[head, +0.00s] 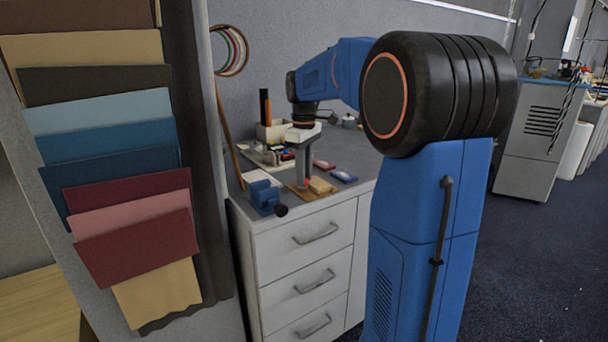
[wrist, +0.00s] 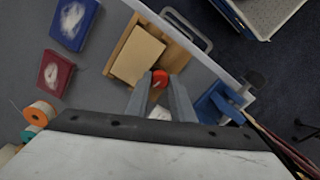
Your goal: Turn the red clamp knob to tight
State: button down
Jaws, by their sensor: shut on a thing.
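The red clamp knob (wrist: 160,76) shows in the wrist view between the two fingertips of my gripper (wrist: 161,84). A small pale mark shows on it; which setting it stands at I cannot tell. My gripper is shut on the knob, its fingers on the knob's left and right sides. The knob sits at the edge of a wooden clamp base (wrist: 115,64) that bears a paler wooden block (wrist: 139,52). In the head view my gripper (head: 304,184) points down at this fixture on the cabinet top, and the knob is mostly hidden by the fingers.
A blue vise (head: 264,196) stands left of the fixture, near the cabinet's front edge. A tray with small items (head: 262,157) and a black-and-orange cylinder (head: 265,107) are behind.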

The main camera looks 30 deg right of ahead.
jog(key=m, duration=1)
jog(key=shift+m, duration=2.1)
jog(key=c, duration=1.5)
grip_release()
jog(key=shift+c, duration=0.2)
notch_tip(320, 180, up, 18)
jog(key=shift+f, duration=0.25)
